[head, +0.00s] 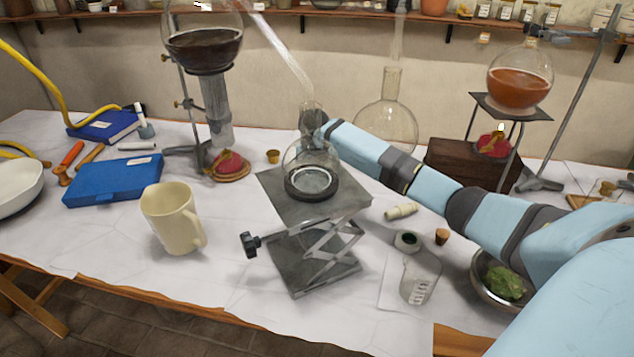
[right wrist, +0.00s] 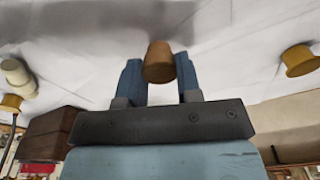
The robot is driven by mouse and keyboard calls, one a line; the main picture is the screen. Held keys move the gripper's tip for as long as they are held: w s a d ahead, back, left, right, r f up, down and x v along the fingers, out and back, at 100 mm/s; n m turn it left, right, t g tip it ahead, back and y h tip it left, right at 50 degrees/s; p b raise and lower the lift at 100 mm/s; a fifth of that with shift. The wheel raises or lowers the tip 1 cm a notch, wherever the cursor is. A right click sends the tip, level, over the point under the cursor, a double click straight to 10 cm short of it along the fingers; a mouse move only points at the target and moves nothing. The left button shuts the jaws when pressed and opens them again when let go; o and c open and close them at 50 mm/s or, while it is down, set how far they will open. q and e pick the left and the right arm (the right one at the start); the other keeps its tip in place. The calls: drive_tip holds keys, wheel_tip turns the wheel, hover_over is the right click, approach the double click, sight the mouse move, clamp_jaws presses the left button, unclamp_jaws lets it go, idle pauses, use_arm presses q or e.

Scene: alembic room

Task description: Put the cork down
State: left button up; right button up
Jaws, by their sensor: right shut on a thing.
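My right arm reaches in from the right in the head view, and its gripper (head: 312,122) is behind the neck of the round flask (head: 312,180) on the lab jack. In the right wrist view the gripper (right wrist: 159,75) is shut on a brown tapered cork (right wrist: 159,62), held between its two blue fingers over the pale worktop. Whether the cork touches the worktop I cannot tell. The held cork cannot be made out in the head view. My left gripper is not in view.
The lab jack (head: 325,262) stands mid-table. A small yellow-brown stopper (head: 272,156) lies left of it. A large empty flask (head: 388,128) stands behind my arm. Another cork (head: 441,237) and a beaker (head: 420,278) are right of the jack. A cream mug (head: 170,218) stands left.

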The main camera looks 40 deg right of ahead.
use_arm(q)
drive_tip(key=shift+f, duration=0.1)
use_arm(e)
drive_tip(key=shift+f, duration=1.35)
drive_tip(key=shift+f, duration=0.15)
drive_tip(key=o, duration=0.9)
drive_tip(key=shift+r, duration=0.3)
drive_tip(key=r, duration=0.4)
drive_tip(key=a+r+p, duration=0.1)
drive_tip(key=r, duration=0.6)
drive_tip(key=shift+s+a+r, duration=0.15)
drive_tip(key=shift+s+r, duration=0.2)
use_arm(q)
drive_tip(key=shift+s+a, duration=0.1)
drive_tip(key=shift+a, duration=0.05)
